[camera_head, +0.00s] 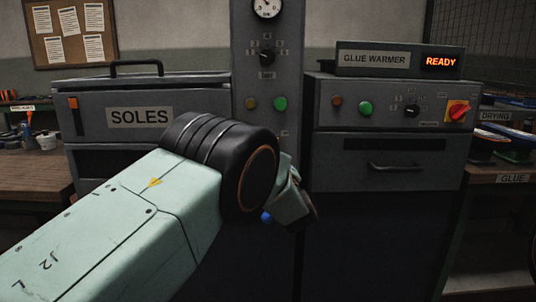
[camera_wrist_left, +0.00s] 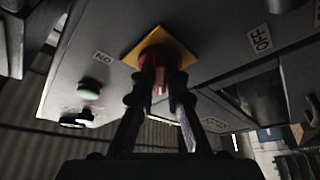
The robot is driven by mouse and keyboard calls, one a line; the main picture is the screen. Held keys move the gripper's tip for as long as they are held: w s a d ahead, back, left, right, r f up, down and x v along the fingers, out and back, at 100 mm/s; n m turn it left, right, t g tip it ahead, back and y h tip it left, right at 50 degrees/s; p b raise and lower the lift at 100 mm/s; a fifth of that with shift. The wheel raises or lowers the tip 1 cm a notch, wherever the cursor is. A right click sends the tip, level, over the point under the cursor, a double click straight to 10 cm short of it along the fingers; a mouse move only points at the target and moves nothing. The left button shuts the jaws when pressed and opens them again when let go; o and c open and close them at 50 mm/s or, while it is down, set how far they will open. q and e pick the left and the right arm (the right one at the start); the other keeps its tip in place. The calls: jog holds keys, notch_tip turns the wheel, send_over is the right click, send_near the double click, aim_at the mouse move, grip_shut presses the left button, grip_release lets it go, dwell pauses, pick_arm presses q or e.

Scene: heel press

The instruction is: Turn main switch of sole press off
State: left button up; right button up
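In the left wrist view a red rotary switch (camera_wrist_left: 158,58) sits on a yellow square plate (camera_wrist_left: 131,56) on a grey panel. In the head view my left arm hides the fingertips and this switch, in front of the grey column (camera_head: 245,85). My right gripper is not in view.
A green button (camera_wrist_left: 89,90) is near the switch. The column carries a gauge (camera_head: 267,8), a black selector (camera_head: 265,57) and a green button (camera_head: 280,104). Right of it, the glue warmer (camera_head: 388,59) stands on a cabinet with another red-on-yellow switch (camera_head: 457,111). The SOLES cabinet (camera_head: 205,95) is left.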

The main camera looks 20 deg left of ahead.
pick_arm(q)
jog(key=o, duration=0.4)
